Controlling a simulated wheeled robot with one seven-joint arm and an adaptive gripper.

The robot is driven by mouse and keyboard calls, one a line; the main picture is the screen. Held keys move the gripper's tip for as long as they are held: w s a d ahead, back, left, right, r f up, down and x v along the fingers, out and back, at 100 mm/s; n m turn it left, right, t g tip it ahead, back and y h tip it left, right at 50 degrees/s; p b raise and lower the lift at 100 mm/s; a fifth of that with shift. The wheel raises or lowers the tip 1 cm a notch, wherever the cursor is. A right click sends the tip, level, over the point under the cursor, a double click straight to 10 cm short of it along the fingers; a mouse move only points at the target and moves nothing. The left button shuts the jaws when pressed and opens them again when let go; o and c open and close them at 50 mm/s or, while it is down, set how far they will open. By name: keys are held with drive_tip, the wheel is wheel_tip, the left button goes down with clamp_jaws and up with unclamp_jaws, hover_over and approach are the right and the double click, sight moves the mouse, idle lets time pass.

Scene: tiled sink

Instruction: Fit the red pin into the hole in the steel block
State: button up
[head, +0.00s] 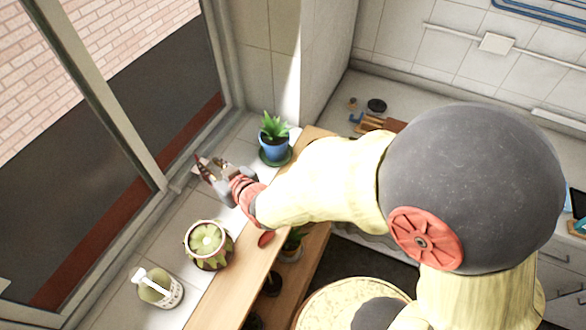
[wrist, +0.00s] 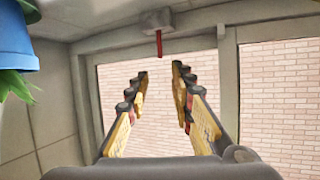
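The wrist view appears upside down. In it, a grey steel block (wrist: 157,19) sits at the window's edge, top centre. The thin red pin (wrist: 159,43) extends straight out of the block's outline, pointing down in the picture. I cannot tell whether it is in the hole, which I cannot see. My gripper (wrist: 160,72) is open, with nothing between its fingers. The pin lies beyond the fingertips, in line with the gap. In the head view my gripper (head: 210,170) is over the sill by the window, and block and pin are hard to make out there.
A blue potted plant (head: 274,152) stands close to the right of my gripper; its pot (wrist: 12,50) also shows in the wrist view. A patterned planter (head: 208,258) and a white bottle (head: 160,289) stand nearer on the tiled sill. Window glass lies behind.

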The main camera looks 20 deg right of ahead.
drive_tip(key=d+r+m+g+h, duration=0.1)
drive_tip(key=d+r+h, duration=0.1)
drive_tip(key=d+r, duration=0.55)
drive_tip(key=s+d+r+m+g+h, duration=0.2)
drive_tip(key=s+d+r, duration=0.1)
drive_tip(key=s+d, duration=0.5)
drive_tip(key=s+d+r+m+g+h, duration=0.2)
drive_tip(key=s+d, duration=0.7)
drive_tip(key=s, duration=0.5)
drive_tip(key=shift+s+d+r+g, duration=0.25)
drive_tip(key=shift+s+r+g, duration=0.2)
drive_tip(key=shift+g, duration=0.25)
drive_tip(key=shift+f, duration=0.15)
wheel_tip(320, 180, down, 10)
drive_tip(key=b, duration=1)
drive_tip(key=shift+f+b, duration=0.2)
drive_tip(key=shift+b, duration=0.1)
drive_tip(key=shift+w+r, duration=0.1)
drive_tip(key=shift+a, duration=0.1)
